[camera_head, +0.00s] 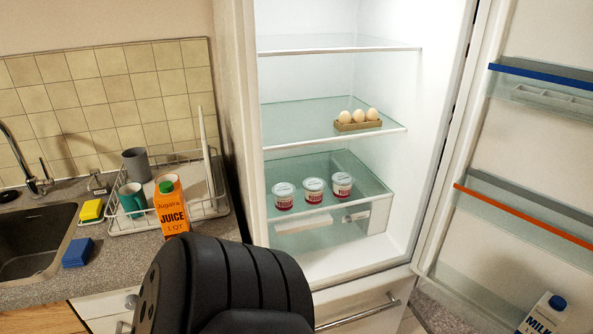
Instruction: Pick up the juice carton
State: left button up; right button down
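The orange juice carton (171,207) with a green cap stands upright on the counter at the left, in front of the dish rack. Its lower part is hidden, partly by a large black part of my own arm in the lower middle. I see no gripper fingers in the head view. I cannot tell from this frame whether anything touches the carton.
The dish rack (212,207) holds a grey cup (136,164) and a teal cup (132,199). A sink (35,245), yellow sponge (91,209) and blue sponge (77,252) are left. The open fridge holds eggs (358,118), yogurt cups (314,190) and a milk carton (545,317).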

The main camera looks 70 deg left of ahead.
aim_at(172, 209)
jog(key=u, duration=3)
jog(key=k+j, duration=0.25)
jog(key=k+z, duration=0.05)
